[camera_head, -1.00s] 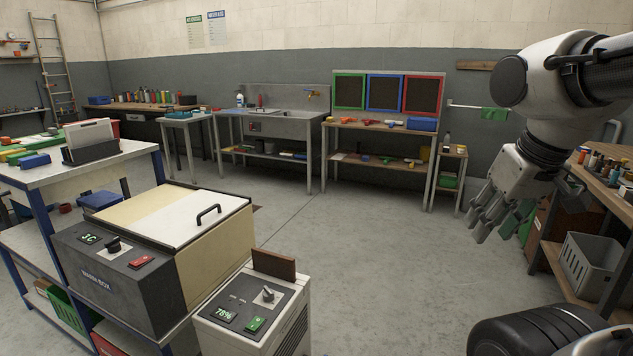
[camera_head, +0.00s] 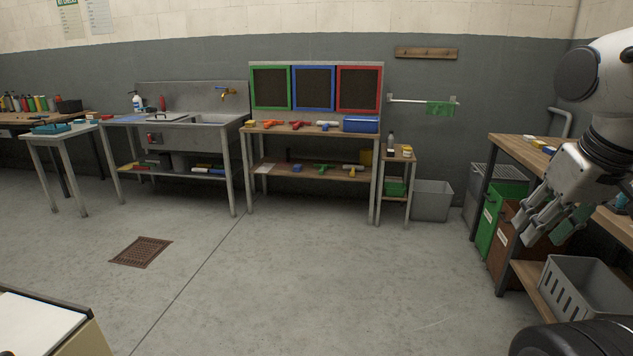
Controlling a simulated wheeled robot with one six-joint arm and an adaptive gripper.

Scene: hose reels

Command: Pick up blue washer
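No blue washer can be made out for certain. A small blue piece (camera_head: 297,168) lies on the lower shelf of the wooden workbench (camera_head: 262,129) at the back, and another small blue item (camera_head: 325,126) is on its top; both are too small to identify. My gripper (camera_head: 550,222) hangs at the right, fingers down and apart. It is far in front of that bench and close to the right-hand bench in the picture. Something green shows at its fingers; I cannot tell whether it is part of it.
Green, blue and red framed panels (camera_head: 314,88) stand above the back bench, with a blue box (camera_head: 361,124) at its right. A steel sink (camera_head: 213,120) is to the left. A grey crate (camera_head: 586,285) sits low at right. The middle floor (camera_head: 300,270) is clear, with a drain grate (camera_head: 141,251).

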